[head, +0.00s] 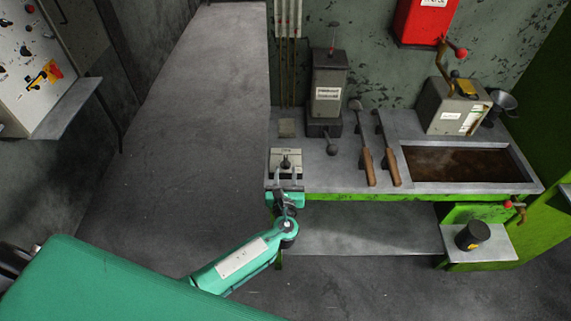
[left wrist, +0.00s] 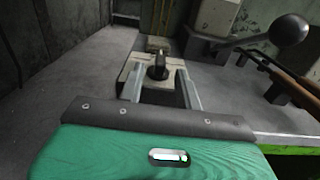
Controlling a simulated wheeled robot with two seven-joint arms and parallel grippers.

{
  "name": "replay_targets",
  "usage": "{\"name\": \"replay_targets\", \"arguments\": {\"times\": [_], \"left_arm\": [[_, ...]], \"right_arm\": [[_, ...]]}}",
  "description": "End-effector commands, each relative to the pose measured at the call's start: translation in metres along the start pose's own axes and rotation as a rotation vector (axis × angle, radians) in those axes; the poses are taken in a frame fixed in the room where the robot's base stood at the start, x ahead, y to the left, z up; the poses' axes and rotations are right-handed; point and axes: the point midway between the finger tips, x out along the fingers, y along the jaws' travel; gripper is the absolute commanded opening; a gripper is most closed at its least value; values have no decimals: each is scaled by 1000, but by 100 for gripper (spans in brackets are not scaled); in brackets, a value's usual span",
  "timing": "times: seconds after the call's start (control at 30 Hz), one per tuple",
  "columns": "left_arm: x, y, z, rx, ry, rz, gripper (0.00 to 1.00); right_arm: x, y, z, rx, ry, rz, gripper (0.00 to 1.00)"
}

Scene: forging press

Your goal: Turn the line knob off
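The line knob (head: 286,163) is a small dark knob on a pale box (head: 279,155) with a label, at the left front corner of the workbench. In the left wrist view the knob (left wrist: 158,66) stands up on its box, straight ahead. My left gripper (head: 285,177) is at the front of the box. Its two grey fingers (left wrist: 161,88) are apart, one to each side of the knob's line, with nothing visible between the tips except the box face and knob. Whether the fingers touch the box is not clear. My right gripper is not in view.
On the workbench (head: 240,193) are a dark machine (head: 328,90), ladles with wooden handles (head: 368,166), a trough (head: 465,165) and a grey lever box (head: 452,105). A ball-ended lever (left wrist: 289,30) is close right of the gripper. A control panel (head: 25,75) stands at left.

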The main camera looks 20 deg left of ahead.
Motion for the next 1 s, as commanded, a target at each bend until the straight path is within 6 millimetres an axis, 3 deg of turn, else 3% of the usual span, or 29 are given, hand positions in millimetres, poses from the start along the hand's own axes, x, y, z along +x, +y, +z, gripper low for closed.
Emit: {"name": "replay_targets", "arguments": {"times": [0.2,0.57,0.77,1.0], "left_arm": [[24,0,1,0,0,1,35],[29,0,0,0,1,0,35],[29,0,0,0,1,0,0],[28,0,-1,0,1,-8,0]], "right_arm": [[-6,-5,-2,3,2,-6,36],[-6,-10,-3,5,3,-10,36],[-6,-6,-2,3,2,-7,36],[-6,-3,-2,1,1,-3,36]]}}
